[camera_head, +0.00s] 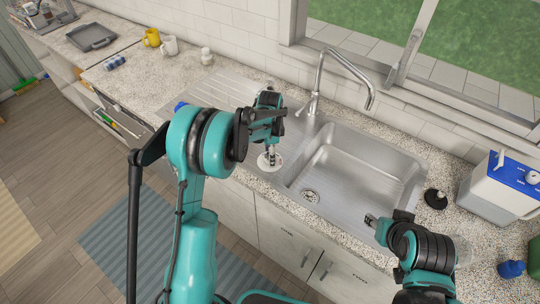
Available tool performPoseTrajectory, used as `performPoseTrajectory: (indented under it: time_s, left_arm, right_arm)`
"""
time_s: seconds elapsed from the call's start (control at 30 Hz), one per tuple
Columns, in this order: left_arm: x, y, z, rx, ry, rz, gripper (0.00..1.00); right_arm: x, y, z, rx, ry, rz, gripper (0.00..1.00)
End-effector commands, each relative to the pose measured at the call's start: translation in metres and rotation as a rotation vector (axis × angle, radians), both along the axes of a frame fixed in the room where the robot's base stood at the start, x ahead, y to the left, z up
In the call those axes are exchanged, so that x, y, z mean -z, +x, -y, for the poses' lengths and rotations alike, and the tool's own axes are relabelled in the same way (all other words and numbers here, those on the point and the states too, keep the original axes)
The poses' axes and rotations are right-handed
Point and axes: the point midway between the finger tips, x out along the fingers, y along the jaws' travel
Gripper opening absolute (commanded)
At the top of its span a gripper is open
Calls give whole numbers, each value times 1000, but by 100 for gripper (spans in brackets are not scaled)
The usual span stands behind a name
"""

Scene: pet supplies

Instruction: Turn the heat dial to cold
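A white round disc (264,162) lies on the counter at the left rim of the sink; it may be the heat dial, but no markings can be read. My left gripper (270,157) points down right over the disc, its fingertips at or just above its middle. The fingers are too small to tell whether they are open, shut or touching it. My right gripper (371,221) is over the front edge of the sink, away from the disc, with nothing visible in it. Its finger gap is unclear.
The steel sink (350,165) is empty, with a tall faucet (320,75) behind it. A black round item (435,199) and a blue-and-white box (500,190) stand at right. A yellow mug (152,38), white mug (169,45) and grey tray (92,37) are far left.

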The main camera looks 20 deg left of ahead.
Motion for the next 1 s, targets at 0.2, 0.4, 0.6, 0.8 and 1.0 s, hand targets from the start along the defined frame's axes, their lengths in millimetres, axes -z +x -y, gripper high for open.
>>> performPoseTrajectory:
  time_s: [0.2, 0.4, 0.6, 0.8, 1.0]
  left_arm:
    - [2, 0, 0, 0, 0, 0, 59]
    - [2, 0, 0, -1, 0, 0, 25]
    - [2, 0, 0, -1, 0, 0, 9]
    - [2, 0, 0, -26, 0, 0, 9]
    - [2, 0, 0, -119, 0, 0, 9]
  right_arm:
    - [0, 0, 0, 0, 0, 0, 40]
    - [0, 0, 0, 0, 0, 0, 40]
    - [0, 0, 0, 0, 0, 0, 40]
    - [1, 0, 0, 0, 0, 0, 40]
    - [5, 0, 0, 0, 0, 0, 40]
